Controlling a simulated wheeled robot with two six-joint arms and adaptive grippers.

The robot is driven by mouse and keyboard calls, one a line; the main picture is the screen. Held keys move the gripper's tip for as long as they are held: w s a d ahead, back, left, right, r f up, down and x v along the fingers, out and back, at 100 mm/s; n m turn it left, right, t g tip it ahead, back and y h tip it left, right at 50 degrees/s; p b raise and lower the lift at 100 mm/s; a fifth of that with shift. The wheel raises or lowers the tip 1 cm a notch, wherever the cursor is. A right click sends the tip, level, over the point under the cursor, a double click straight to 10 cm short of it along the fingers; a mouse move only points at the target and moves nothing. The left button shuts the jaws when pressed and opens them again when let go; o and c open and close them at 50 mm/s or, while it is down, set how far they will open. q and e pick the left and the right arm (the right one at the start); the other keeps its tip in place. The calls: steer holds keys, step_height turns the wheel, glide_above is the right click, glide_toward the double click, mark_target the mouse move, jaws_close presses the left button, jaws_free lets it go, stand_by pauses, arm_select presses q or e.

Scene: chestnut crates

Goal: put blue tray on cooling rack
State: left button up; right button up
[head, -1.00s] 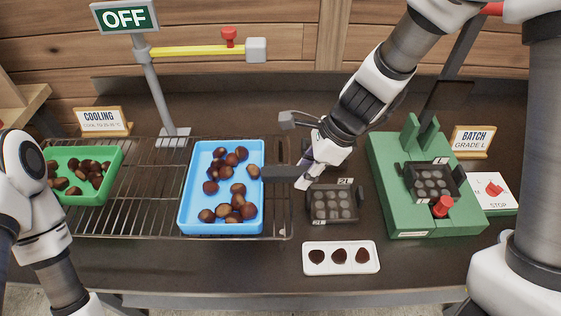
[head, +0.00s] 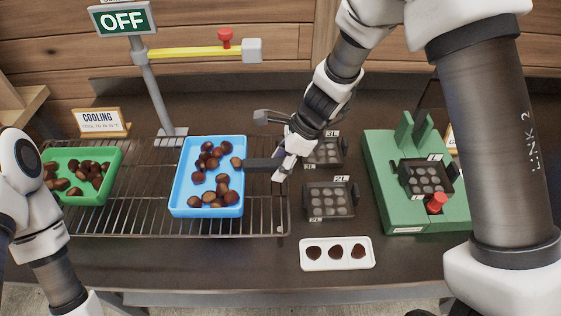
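The blue tray (head: 207,213) holds several brown chestnuts. It is over the middle of the wire cooling rack (head: 262,214), right of the green tray, and looks level and very close to the bars; whether its underside touches them I cannot tell. My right gripper (head: 247,163) reaches in from the right with its dark fingers at the tray's right wall and appears shut on that wall. The fingertips are partly hidden at the rim. My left arm shows at the left edge, but its gripper is out of view.
A green tray (head: 80,199) of chestnuts sits on the rack's left. A post with an OFF sign (head: 123,18) and yellow bar (head: 190,51) stands behind. Dark moulds (head: 330,201), a white sample tray (head: 337,264) and a green press (head: 382,190) are at right.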

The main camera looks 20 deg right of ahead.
steer(key=shift+r, duration=0.1)
steer(key=shift+d+r, duration=0.1)
steer(key=shift+r, duration=0.15)
steer(key=p+v, duration=0.3)
steer(key=v, duration=0.8)
steer(key=shift+r, duration=0.2)
